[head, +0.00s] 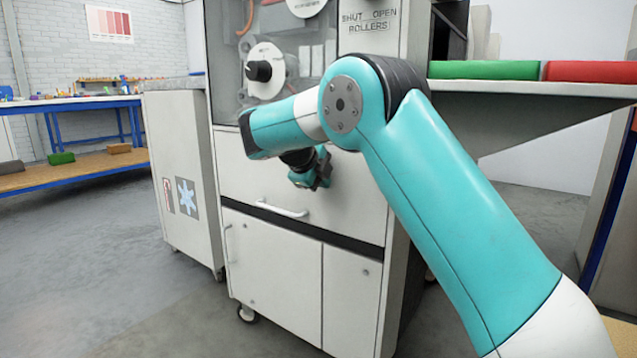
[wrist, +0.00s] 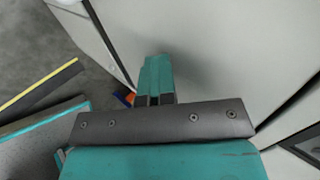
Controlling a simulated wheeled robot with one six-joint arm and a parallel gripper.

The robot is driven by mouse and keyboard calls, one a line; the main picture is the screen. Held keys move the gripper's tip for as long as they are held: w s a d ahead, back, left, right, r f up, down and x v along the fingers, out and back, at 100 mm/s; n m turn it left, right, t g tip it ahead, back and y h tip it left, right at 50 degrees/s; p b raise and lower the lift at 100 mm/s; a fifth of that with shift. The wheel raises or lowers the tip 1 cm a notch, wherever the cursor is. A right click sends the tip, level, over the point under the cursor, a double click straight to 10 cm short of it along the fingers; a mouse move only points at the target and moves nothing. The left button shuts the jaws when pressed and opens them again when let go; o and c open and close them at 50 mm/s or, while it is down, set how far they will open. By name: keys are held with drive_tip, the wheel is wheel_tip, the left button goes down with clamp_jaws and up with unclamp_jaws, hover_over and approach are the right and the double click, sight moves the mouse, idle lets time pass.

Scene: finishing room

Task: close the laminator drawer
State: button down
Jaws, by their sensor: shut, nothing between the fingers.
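The laminator is the tall pale machine in the middle of the head view. Its drawer (head: 345,205) has a wide pale front with a white bar handle (head: 282,208) low on it. A dark band runs under the drawer front; I cannot tell how far the drawer stands out. My gripper (head: 312,178) is in front of the drawer front, above and to the right of the handle, partly hidden by my arm. In the wrist view my gripper (wrist: 156,70) has its fingers together and empty, with a pale panel (wrist: 230,50) beyond. I cannot tell whether they touch it.
A pale cabinet on casters (head: 185,165) stands left of the laminator. A shelf (head: 520,88) on the right bears a green roll (head: 485,70) and a red roll (head: 590,71). A blue-framed bench (head: 75,103) stands at the far left. Grey floor (head: 100,270) is clear at front left.

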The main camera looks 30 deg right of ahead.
drive_tip(key=shift+w+d, duration=0.1)
drive_tip(key=shift+d, duration=0.3)
drive_tip(key=shift+a, duration=0.1)
